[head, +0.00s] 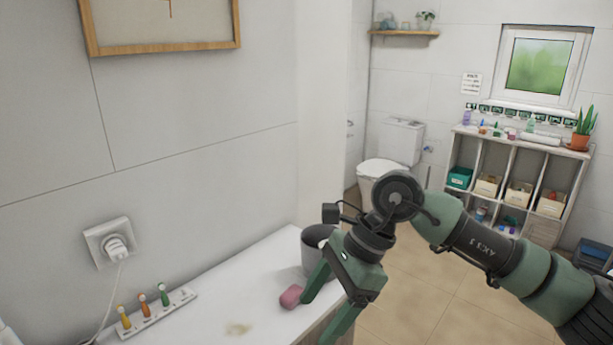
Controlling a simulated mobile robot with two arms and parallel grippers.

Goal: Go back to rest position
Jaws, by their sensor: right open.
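My right gripper (333,312) hangs at the lower middle of the head view, its arm reaching in from the right. Its two green fingers are apart and point down, with nothing visible between them. The left finger is beside a small pink object (291,297) on the white counter; I cannot tell whether they touch. A grey cup-like container (313,240) stands on the counter just behind the gripper and is partly hidden by it. My left gripper is not in view.
The white counter (215,322) runs along the wall. A white strip (160,314) with several coloured pieces lies at its left, below a wall socket (108,243) with a plugged-in cable. A shelf unit (503,158) and a toilet (391,155) stand farther back. Tiled floor is open between.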

